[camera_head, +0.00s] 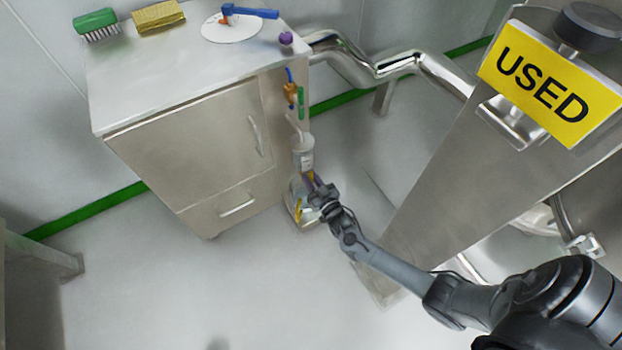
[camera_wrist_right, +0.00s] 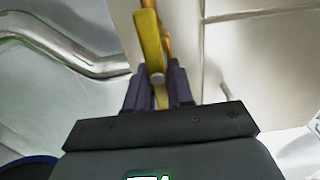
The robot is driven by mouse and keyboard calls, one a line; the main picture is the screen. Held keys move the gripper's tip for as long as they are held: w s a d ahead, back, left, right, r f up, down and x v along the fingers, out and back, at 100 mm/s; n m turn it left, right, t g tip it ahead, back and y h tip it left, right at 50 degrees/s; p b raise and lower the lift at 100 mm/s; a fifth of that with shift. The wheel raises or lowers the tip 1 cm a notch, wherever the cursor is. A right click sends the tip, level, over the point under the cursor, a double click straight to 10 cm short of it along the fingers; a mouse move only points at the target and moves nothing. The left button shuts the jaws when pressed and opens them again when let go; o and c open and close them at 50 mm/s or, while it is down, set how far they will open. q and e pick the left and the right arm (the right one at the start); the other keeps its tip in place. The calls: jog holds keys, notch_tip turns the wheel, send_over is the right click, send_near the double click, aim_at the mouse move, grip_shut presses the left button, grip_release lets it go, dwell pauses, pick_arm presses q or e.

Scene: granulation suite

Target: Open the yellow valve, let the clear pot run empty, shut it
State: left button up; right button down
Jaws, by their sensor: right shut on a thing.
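The yellow valve (camera_head: 298,183) is on the right side of the metal cabinet, just below the clear pot (camera_head: 302,158). The pot hangs upright; its liquid level is too small to read. My right gripper (camera_head: 313,187) reaches the valve from the right. In the right wrist view the yellow lever (camera_wrist_right: 149,45) runs up from between the dark fingers of my right gripper (camera_wrist_right: 158,92), which are shut on it. A brass-coloured pipe (camera_wrist_right: 166,32) shows behind the lever. The valve's outlet is partly hidden by the gripper. My left gripper is not in view.
The cabinet (camera_head: 190,140) carries a green brush (camera_head: 96,22), a yellow sponge (camera_head: 158,16) and a white disc (camera_head: 232,30) on top. Above the pot are small blue and green handles (camera_head: 301,103). A steel pipe (camera_head: 415,62) and a vessel with a USED sign (camera_head: 548,85) stand right.

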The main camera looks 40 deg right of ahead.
jog(key=shift+m, duration=0.4)
jog(key=m+p, duration=0.1)
jog(key=m, duration=0.1)
jog(key=shift+d+m, duration=0.2)
jog(key=shift+m, duration=0.2)
jog(key=m+p, duration=0.1)
jog(key=m, duration=0.3)
jog(key=shift+d+f+m, duration=0.1)
jog(key=shift+d+m, duration=0.05)
jog(key=shift+m, duration=0.15)
jog(key=m, duration=0.2)
jog(key=m+p, duration=0.1)
jog(key=m, duration=0.1)
jog(key=shift+d+f+m, duration=0.15)
jog(key=shift+f+m, duration=0.05)
jog(key=shift+m, duration=0.1)
jog(key=m, duration=0.4)
jog(key=shift+s+f+m+p, duration=0.1)
jog(key=shift+f+m+p, duration=0.15)
jog(key=shift+m+p, duration=0.1)
jog(key=shift+m, duration=0.35)
